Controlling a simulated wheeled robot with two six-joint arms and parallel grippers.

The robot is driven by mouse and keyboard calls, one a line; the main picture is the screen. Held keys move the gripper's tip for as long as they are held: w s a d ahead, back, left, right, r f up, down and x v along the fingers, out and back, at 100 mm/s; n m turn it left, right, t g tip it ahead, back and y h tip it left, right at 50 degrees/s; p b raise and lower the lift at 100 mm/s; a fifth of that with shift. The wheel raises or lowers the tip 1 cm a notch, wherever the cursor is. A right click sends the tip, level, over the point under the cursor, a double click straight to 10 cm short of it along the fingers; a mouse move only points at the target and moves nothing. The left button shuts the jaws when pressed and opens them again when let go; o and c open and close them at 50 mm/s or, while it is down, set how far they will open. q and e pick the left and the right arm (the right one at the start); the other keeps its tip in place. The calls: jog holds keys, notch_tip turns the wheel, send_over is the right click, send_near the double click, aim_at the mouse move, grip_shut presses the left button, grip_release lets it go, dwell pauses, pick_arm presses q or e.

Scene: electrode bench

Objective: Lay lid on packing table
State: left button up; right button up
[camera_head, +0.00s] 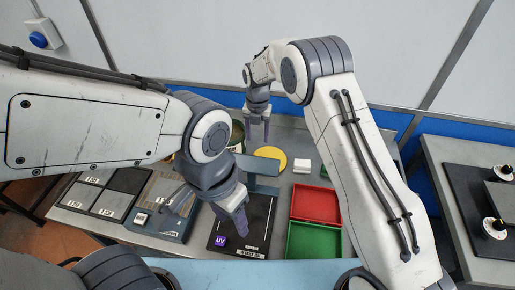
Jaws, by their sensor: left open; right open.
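A flat yellow disc (271,155), possibly the lid, lies on the grey bench (340,168) near its back. My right gripper (256,140) is open and empty, pointing down just behind and left of the disc. A round container (237,131) stands beside it, partly hidden by my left arm. My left gripper (232,222) is open and empty, pointing down over a black plate (259,226) with a purple UV block (220,240) on it. I cannot tell for certain which surface is the packing table.
A red tray (316,204) and a green tray (314,241) sit right of the black plate. A small white block (301,166) lies behind them. Grey labelled panels (99,190) are at left. Another grey table (462,150) with a dark mat is at right. A light blue surface (250,273) is in front.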

jog(key=s+a+r+m, duration=0.2)
jog(key=s+r+m, duration=1)
jog(key=s+r, duration=0.35)
jog(key=s+d+m, duration=0.3)
jog(key=s+m, duration=0.4)
jog(key=s, duration=0.3)
jog(key=s+d+m+y, duration=0.1)
jog(key=s+d+m, duration=0.2)
jog(key=s+m, duration=0.4)
jog(key=s, duration=0.4)
jog(key=shift+s+d+m, duration=0.25)
jog(key=shift+d+m, duration=0.05)
jog(key=shift+d, duration=0.1)
